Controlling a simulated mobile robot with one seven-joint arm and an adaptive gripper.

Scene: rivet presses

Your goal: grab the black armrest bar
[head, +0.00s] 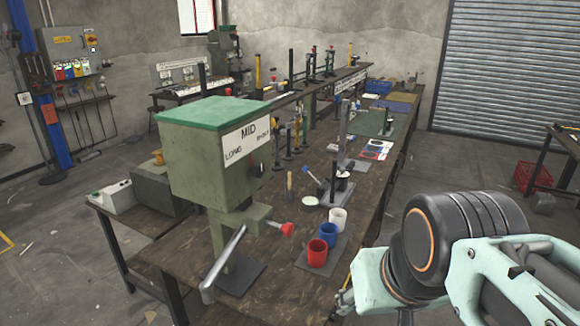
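I cannot pick out with certainty a black armrest bar in the head view. A thin dark upright bar (333,181) stands on a grey base on the long wooden bench, beside a blue-knobbed lever; I cannot tell whether it is the armrest bar. My arm fills the lower right, with a black joint and mint-green links, in front of the bench's right side. It hides part of the floor and the bench edge. My gripper's fingers cannot be told apart from the links there, so whether they are open or shut does not show.
A green press (210,155) marked MID stands on the near bench (190,240), with a grey lever (222,265). Red (317,252), blue (328,235) and white (338,218) cups stand right of it. A red crate (532,177) is on the floor at right.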

